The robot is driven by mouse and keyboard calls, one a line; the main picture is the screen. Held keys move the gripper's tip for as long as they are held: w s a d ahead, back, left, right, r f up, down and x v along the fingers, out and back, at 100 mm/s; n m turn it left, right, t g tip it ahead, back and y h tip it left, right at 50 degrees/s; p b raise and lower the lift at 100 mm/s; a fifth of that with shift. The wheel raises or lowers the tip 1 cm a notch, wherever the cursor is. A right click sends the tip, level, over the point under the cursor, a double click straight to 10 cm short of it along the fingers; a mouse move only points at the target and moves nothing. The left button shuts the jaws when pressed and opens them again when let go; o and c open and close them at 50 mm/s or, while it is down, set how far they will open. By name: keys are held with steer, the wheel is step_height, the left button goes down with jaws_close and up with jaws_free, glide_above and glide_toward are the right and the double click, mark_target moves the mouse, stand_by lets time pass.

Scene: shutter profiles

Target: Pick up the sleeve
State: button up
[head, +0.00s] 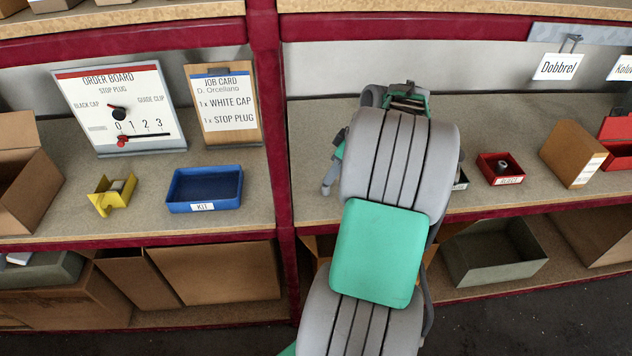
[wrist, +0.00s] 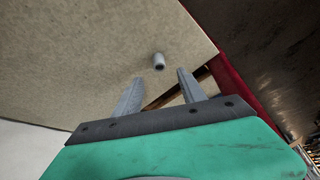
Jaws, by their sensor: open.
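A small grey hollow cylinder (wrist: 158,61), which looks like the sleeve, stands on the shelf board in the wrist view. It is just beyond the fingertips of my gripper (wrist: 160,76), roughly in line with the gap between them. The gripper is open, with nothing held. The cylinder does not show in the head view, where my arm covers much of the right-hand shelf. Another small grey piece (head: 502,167) sits in a red bin (head: 490,180) to the right of my arm; I cannot tell what it is.
A red post (head: 270,120) divides the shelf bays. On the left stand a blue kit tray (head: 205,206), a yellow holder (head: 103,203), an order board (head: 90,90) and a job card (head: 252,135). A brown box (head: 565,150) stands right. The wrist view shows the shelf's red edge (wrist: 232,85).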

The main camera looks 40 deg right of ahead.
mark_target(326, 189)
steer(key=x, duration=0.7)
steer(key=shift+s+d+f+p, duration=0.15)
steer(key=shift+p, duration=0.15)
steer(key=shift+c, duration=0.5)
jaws_close()
